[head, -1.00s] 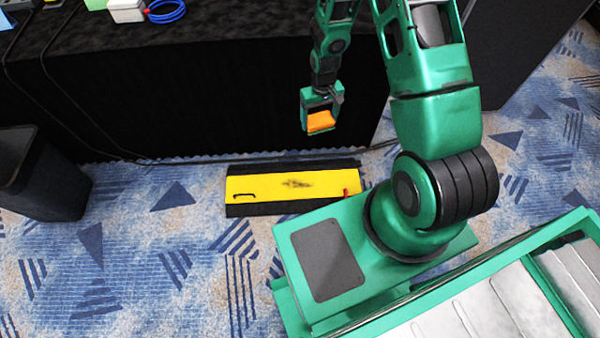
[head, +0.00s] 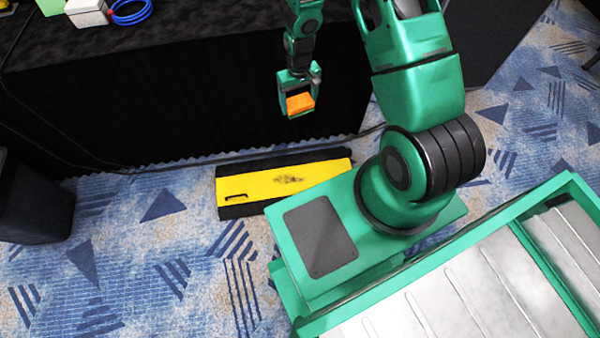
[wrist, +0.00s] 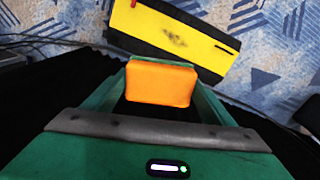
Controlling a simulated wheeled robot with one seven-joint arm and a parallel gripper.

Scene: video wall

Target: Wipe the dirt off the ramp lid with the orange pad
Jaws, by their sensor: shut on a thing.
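The orange pad (head: 300,104) is held between the fingers of my gripper (head: 297,102), which is shut on it. It also shows in the wrist view (wrist: 160,83), between the two green fingers. The yellow ramp lid (head: 255,186) lies on the carpet below and slightly left of the pad in the head view. A dark dirt smudge (head: 289,179) marks the lid near its middle, and it also shows in the wrist view (wrist: 174,38). A black handle (head: 235,197) sits at the lid's left end. The pad is above the lid and apart from it. My base hides the lid's right front part.
A table with a black cloth (head: 180,95) stands behind the lid. A blue cable coil (head: 131,12) and a white box (head: 87,12) lie on it. A dark bin (head: 35,205) stands at the left. Cables run along the floor behind the lid. Carpet left of the lid is clear.

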